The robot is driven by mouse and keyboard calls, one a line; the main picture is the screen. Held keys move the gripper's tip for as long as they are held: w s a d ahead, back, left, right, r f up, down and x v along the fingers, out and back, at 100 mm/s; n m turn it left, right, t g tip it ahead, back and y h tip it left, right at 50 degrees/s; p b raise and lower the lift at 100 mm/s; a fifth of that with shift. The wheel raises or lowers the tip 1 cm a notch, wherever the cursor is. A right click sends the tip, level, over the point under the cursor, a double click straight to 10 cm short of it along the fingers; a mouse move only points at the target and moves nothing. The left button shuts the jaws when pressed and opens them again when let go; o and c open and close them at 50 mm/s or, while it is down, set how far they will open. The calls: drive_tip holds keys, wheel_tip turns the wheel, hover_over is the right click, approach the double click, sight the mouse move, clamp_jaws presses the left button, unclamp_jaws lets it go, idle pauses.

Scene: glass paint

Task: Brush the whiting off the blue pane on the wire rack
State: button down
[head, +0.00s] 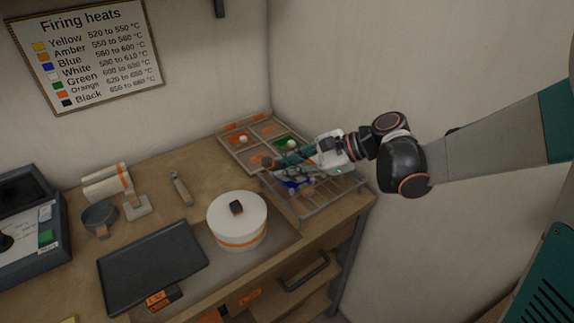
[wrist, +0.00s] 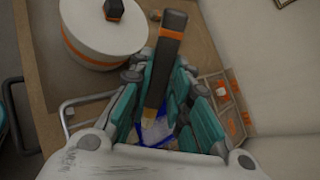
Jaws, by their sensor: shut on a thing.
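My gripper (head: 298,158) is shut on a brush (wrist: 167,58) with a dark handle and an orange band; its pale lower end points down at the blue pane. The blue pane (head: 291,187) lies on the wire rack (head: 328,196) at the right end of the bench, under my gripper. In the wrist view the blue pane (wrist: 153,131) shows partly between my fingers, with a whitish patch on it. My fingers hide the rest, and I cannot tell whether the bristles touch the glass.
A white round lidded pot (head: 237,222) stands left of the rack. A compartment tray (head: 243,158) sits behind it, against the wall. A black tray (head: 150,268), a grey bowl (head: 99,219) and a dark box (head: 28,225) are farther left.

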drive_tip(key=shift+w+a, duration=0.6)
drive_tip(key=shift+w, duration=0.3)
drive_tip(key=shift+w+a, duration=0.6)
drive_tip(key=shift+w, duration=0.25)
drive_tip(key=shift+w+a, duration=0.6)
drive_tip(key=shift+w, duration=0.3)
drive_tip(key=shift+s+d, duration=0.6)
drive_tip(key=shift+s, duration=0.35)
drive_tip(key=shift+s+d, duration=0.65)
drive_tip(key=shift+s, duration=0.25)
drive_tip(key=shift+s+d, duration=0.6)
drive_tip(key=shift+s, duration=0.35)
drive_tip(key=shift+w+r, duration=0.1)
drive_tip(key=shift+r, duration=0.4)
drive_tip(key=shift+w+a, duration=0.25)
drive_tip(key=shift+w, duration=0.85)
drive_tip(key=shift+w+a, duration=0.25)
drive_tip(key=shift+w, duration=0.9)
drive_tip(key=shift+w+a, duration=0.25)
drive_tip(key=shift+w, duration=0.85)
drive_tip(key=shift+f+b, duration=0.3)
drive_tip(key=shift+f, duration=0.25)
drive_tip(key=shift+s, duration=0.1)
